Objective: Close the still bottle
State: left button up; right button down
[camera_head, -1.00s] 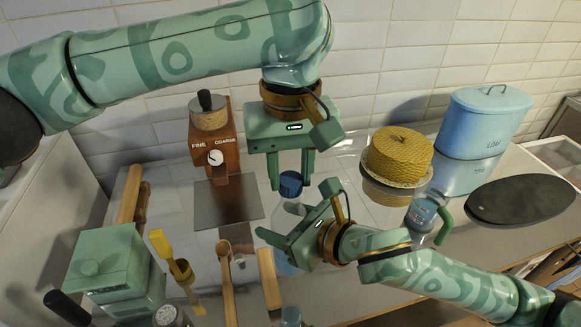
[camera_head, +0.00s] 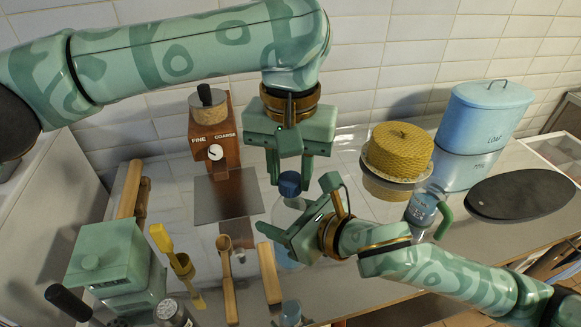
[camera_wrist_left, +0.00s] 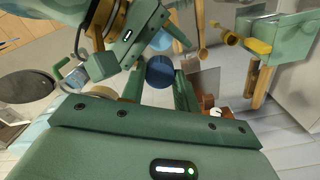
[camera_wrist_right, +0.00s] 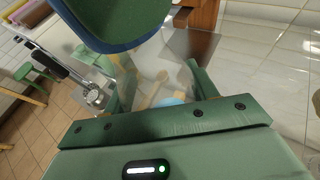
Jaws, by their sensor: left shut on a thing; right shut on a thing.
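The still bottle (camera_head: 283,214) is clear and upright in the head view, largely hidden by my right gripper. My right gripper (camera_head: 275,243) is shut on its body from the right; in the right wrist view the clear bottle shows between the fingers (camera_wrist_right: 160,88). The dark blue cap (camera_head: 289,184) is at the bottle's top, between the fingertips of my left gripper (camera_head: 289,178), which is shut on it from above. The cap also shows between the fingers in the left wrist view (camera_wrist_left: 160,72). I cannot tell whether the cap is fully seated.
A brown grinder (camera_head: 213,150) stands behind left. A yellow woven cover on a cake stand (camera_head: 398,152) and a blue bin (camera_head: 484,122) stand behind right. A dark oval board (camera_head: 522,194) lies far right. A green box (camera_head: 100,255) and wooden tools (camera_head: 228,285) are at front left.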

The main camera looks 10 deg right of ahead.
pick_arm(q)
jog(key=m, duration=0.6)
jog(key=shift+a, duration=0.1)
jog(key=m, duration=0.3)
jog(key=shift+m, duration=0.4)
jog(key=m, duration=0.6)
jog(key=shift+w, duration=0.1)
jog(key=m, duration=0.6)
jog(key=shift+m, duration=0.4)
jog(key=m, duration=0.3)
jog(key=shift+f, duration=0.1)
jog(key=m, duration=0.5)
jog(key=shift+w, duration=0.1)
jog(key=o, duration=0.9)
